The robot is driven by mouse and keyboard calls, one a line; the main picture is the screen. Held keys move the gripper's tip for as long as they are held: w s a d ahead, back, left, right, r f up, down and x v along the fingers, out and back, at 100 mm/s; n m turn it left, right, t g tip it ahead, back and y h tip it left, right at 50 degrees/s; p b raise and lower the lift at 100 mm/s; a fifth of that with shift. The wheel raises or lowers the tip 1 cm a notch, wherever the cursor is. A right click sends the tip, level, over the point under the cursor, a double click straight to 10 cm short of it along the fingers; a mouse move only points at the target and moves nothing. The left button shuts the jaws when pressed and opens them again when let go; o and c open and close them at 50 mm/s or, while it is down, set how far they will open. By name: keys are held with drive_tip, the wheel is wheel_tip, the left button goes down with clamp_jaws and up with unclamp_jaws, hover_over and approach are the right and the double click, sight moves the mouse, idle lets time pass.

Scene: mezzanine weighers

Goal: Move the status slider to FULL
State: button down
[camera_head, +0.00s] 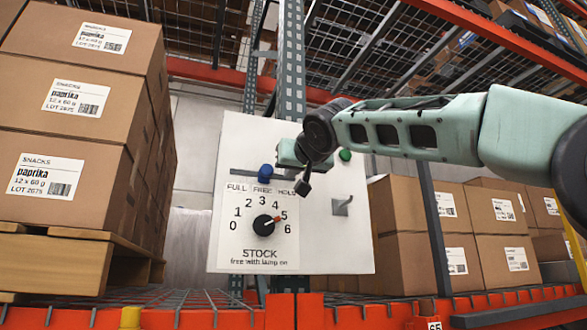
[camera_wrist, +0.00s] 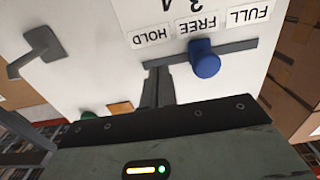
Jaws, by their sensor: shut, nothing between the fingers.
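The white STOCK panel (camera_head: 345,245) has a horizontal slider track (camera_head: 240,174) near its top, above the labels FULL, FREE and HOLD. The blue slider knob (camera_head: 265,172) stands at FREE, the middle label. It also shows in the wrist view (camera_wrist: 205,60), where the labels are upside down and FULL is at right. My gripper (camera_head: 303,186) is shut and empty in front of the HOLD end. In the wrist view its fingers (camera_wrist: 158,86) are beside the blue knob on the HOLD side, with a small gap in the picture. Fingertip contact with the track cannot be told.
Cartons (camera_head: 80,100) are stacked at left. An orange rack beam (camera_head: 350,315) runs below.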

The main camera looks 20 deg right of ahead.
sight(276, 177)
drive_tip(key=shift+w, duration=0.65)
drive_tip(key=shift+w+p, duration=0.3)
drive_tip(key=shift+w, duration=0.2)
drive_tip(key=shift+s, duration=0.3)
drive_tip(key=shift+a, duration=1.25)
